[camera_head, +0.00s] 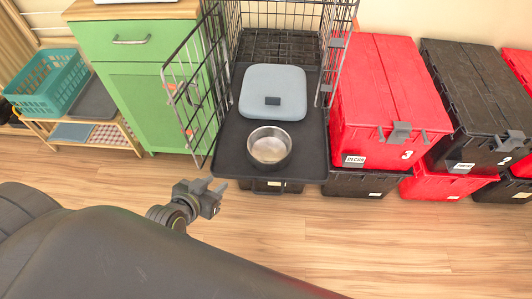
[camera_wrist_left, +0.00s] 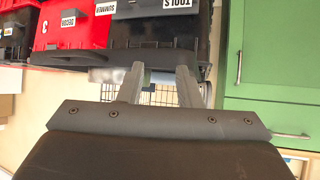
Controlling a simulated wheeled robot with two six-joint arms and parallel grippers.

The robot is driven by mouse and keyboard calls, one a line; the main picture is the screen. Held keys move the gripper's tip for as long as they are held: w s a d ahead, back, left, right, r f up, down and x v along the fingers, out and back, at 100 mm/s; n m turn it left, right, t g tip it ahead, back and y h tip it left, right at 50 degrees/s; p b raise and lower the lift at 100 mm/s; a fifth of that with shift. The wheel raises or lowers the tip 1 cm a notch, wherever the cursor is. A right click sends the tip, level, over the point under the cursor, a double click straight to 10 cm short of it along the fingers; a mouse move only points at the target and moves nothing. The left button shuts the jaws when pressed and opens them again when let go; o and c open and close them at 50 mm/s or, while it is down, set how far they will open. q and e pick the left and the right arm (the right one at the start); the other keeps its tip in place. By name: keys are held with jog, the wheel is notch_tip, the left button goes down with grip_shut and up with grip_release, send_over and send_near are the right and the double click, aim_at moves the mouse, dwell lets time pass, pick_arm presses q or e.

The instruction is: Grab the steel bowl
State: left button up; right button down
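The steel bowl (camera_head: 269,147), silver inside with a dark outer side, stands upright on the front part of a black tray (camera_head: 228,150) at the open crate front. My left gripper (camera_head: 217,186) is in front of the tray, to the left of and nearer than the bowl, not touching it. Its two fingers are apart with nothing between them, as the left wrist view (camera_wrist_left: 160,72) also shows. I cannot make out the bowl for certain in the wrist view. My right gripper is not in view.
Stacked red totes (camera_head: 385,85) and black totes (camera_head: 475,90) stand right. A green cabinet (camera_head: 140,100) and teal basket (camera_head: 45,80) stand left. Floor in front is clear.

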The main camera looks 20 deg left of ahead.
pick_arm(q)
notch_tip(320, 180, up, 7)
jog(key=d+t, duration=0.1)
jog(key=t, duration=0.1)
jog(key=b, duration=0.2)
send_near(251, 137)
jog(key=x, duration=0.8)
jog(key=shift+w+f, duration=0.15)
jog(key=shift+w, duration=0.2)
grip_shut()
